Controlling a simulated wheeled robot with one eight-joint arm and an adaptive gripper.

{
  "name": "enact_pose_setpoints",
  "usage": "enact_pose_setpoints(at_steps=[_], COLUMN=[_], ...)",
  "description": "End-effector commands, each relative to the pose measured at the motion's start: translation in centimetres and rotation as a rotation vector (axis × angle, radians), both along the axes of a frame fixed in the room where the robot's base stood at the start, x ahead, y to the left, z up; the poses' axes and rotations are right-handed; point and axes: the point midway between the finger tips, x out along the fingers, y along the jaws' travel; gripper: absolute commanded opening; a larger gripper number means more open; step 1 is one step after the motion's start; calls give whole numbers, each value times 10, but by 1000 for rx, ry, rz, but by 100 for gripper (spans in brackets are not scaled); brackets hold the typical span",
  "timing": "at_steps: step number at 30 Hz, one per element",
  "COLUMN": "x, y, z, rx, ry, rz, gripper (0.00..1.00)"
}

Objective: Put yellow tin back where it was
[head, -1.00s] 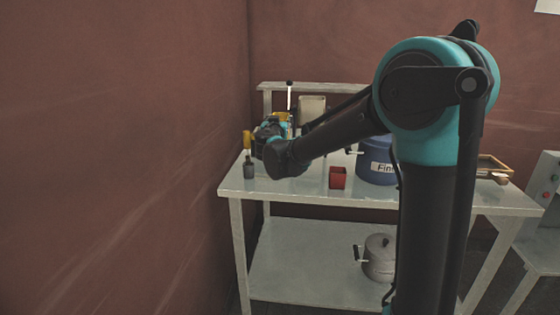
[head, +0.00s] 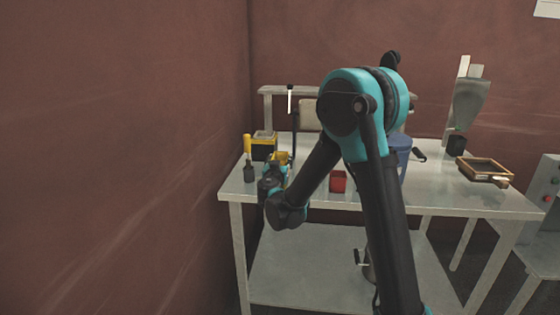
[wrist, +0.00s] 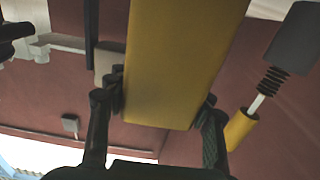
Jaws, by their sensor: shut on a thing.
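The yellow tin (wrist: 180,60) fills the middle of the wrist view, with a finger on each side of it. My gripper (wrist: 162,95) is shut on it. In the head view the tin (head: 279,157) shows as a small yellow patch above my gripper (head: 273,171), over the left part of the table. My wrist hides the lower part of the tin. I cannot tell whether the tin touches the tabletop.
A black-and-yellow box (head: 264,147) stands just behind. A yellow-handled tool (head: 248,157) stands left, near the wall. A red cup (head: 338,181) is to the right. My arm partly hides a blue pot (head: 402,160). A wooden-framed tray (head: 484,168) lies far right on the table (head: 430,193).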

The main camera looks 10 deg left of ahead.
Motion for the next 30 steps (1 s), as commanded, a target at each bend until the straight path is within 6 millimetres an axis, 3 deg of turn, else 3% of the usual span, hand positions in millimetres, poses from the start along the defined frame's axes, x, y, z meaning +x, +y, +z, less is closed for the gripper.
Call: enact_pose_setpoints(at_steps=[9, 10, 14, 25, 30], x=[0, 0, 0, 0, -21], y=[0, 0, 0, 0, 2], z=[-3, -2, -2, 1, 1], rx=[0, 0, 0, 0, 0], ry=[0, 0, 0, 0, 0], rz=[0, 0, 0, 0, 3], gripper=[1, 56, 72, 73, 73])
